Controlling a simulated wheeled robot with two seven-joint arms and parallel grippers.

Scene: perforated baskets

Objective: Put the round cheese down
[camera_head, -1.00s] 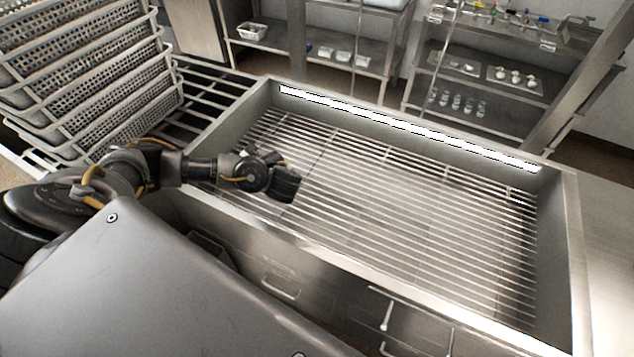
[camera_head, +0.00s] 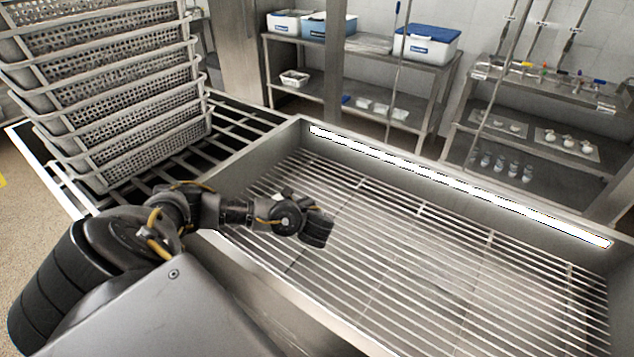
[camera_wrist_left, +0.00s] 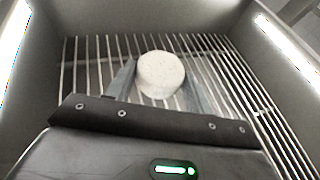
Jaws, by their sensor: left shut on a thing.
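The round cheese (camera_wrist_left: 161,73) is a pale, whitish disc in the left wrist view. My left gripper (camera_wrist_left: 160,84) is shut on it, with one grey finger at each side. In the head view my left gripper (camera_head: 318,228) is over the left part of the slatted metal basin. The cheese is hidden there behind the gripper and wrist. The slatted rack (camera_head: 440,255) lies below the cheese. I cannot tell whether the cheese touches the slats. My right gripper is not in view.
The basin has raised metal walls, with a bright light strip (camera_head: 450,183) along the far wall. A stack of perforated baskets (camera_head: 130,100) stands at the left on a barred shelf. Shelves with tubs (camera_head: 428,44) stand behind. The slats right of my gripper are clear.

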